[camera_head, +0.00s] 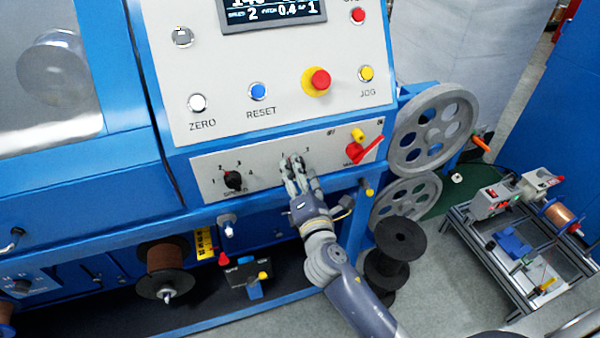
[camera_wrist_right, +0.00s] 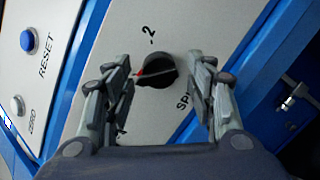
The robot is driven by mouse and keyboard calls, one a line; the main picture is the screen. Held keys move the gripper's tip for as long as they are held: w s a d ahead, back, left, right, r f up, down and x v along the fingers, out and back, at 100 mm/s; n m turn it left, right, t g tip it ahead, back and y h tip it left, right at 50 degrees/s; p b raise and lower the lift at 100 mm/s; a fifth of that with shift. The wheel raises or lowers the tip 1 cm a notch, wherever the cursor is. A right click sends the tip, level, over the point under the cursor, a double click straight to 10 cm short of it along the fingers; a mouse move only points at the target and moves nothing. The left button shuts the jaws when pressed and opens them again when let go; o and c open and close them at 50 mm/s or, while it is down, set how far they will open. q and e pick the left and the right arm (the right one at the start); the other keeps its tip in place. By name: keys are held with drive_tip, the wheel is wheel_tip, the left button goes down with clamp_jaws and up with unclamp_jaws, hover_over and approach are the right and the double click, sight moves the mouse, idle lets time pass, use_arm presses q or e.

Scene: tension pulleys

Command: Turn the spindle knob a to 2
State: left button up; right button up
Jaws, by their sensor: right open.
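The spindle knob (camera_wrist_right: 160,72) is a black round knob with a red pointer on the pale panel. In the right wrist view the gripper (camera_wrist_right: 164,82) is open, with one finger on each side of the knob. Whether a finger touches it I cannot tell. My left gripper is not in view.
Buttons, including the blue reset button (camera_head: 257,91), are above. Grey pulleys (camera_head: 437,128) stand at the right side of the machine.

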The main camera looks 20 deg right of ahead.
drive_tip(key=shift+c, duration=1.3)
drive_tip(key=c, duration=0.7)
drive_tip(key=shift+c, duration=0.2)
drive_tip(key=shift+r+m, duration=0.1)
drive_tip(key=shift+m, duration=0.3)
drive_tip(key=shift+s+d+m+g+y+p, duration=0.1)
drive_tip(key=shift+m+g+y+p, duration=0.2)
drive_tip(key=shift+m+p, duration=1.7)
drive_tip(key=shift+w+d+m+g+y+p, duration=0.1)
drive_tip(key=shift+m+g+y+p, duration=0.3)
drive_tip(key=shift+m, duration=2.85)
drive_tip(key=shift+s+d+m+g+y+p, duration=0.1)
drive_tip(key=shift+m+y+p, duration=0.3)
drive_tip(key=shift+m+p, duration=1.75)
drive_tip(key=shift+a+m+b, duration=0.1)
drive_tip(key=shift+m+b, duration=0.45)
drive_tip(key=shift+m, duration=0.05)
